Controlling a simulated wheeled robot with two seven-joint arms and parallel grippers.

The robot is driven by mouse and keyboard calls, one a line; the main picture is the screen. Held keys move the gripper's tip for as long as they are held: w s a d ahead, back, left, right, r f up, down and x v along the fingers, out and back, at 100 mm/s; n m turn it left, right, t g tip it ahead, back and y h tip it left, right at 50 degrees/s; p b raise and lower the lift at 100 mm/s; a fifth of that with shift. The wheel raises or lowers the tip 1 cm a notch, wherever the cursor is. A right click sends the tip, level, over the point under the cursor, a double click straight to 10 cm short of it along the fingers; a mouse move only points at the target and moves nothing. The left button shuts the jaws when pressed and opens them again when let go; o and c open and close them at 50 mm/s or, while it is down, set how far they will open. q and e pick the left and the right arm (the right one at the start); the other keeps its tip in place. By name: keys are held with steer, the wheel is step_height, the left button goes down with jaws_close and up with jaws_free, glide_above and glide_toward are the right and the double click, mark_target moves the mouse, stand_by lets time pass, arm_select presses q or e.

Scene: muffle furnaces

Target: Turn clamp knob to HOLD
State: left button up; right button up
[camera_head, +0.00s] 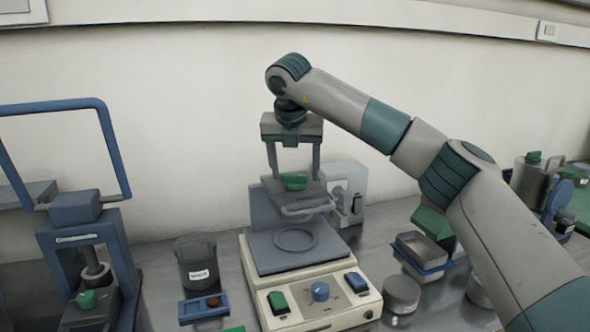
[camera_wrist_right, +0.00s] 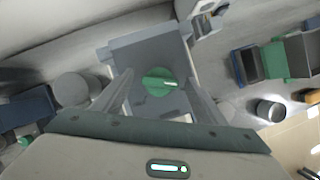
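The green clamp knob (camera_head: 295,181) sits on top of the grey upper plate of a beige benchtop device (camera_head: 258,277). In the right wrist view the knob (camera_wrist_right: 154,82) shows a white pointer mark aimed to the right; no HOLD label is readable. My right gripper (camera_head: 294,170) points down over the knob, its two fingers spread wide. The knob lies between the fingertips in the picture, with visible gaps on both sides. Whether the tips reach down to the knob's height is unclear. My left gripper is not in view.
The device's front has a green switch (camera_head: 278,302), a blue knob (camera_head: 320,291) and a dark switch (camera_head: 356,282). A blue-framed press (camera_head: 75,208) and a dark canister (camera_head: 196,262) stand left. Metal trays (camera_head: 420,250) and a round grey container (camera_head: 401,294) stand right.

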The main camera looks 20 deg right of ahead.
steer(key=shift+s+r, duration=0.2)
steer(key=shift+r, duration=0.35)
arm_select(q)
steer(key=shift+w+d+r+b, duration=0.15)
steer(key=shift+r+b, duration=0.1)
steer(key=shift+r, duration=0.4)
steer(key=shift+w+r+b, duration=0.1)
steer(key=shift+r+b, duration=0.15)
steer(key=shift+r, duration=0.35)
arm_select(e)
steer(key=v, duration=1.6)
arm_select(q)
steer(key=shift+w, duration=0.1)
arm_select(e)
steer(key=shift+a+r, duration=0.15)
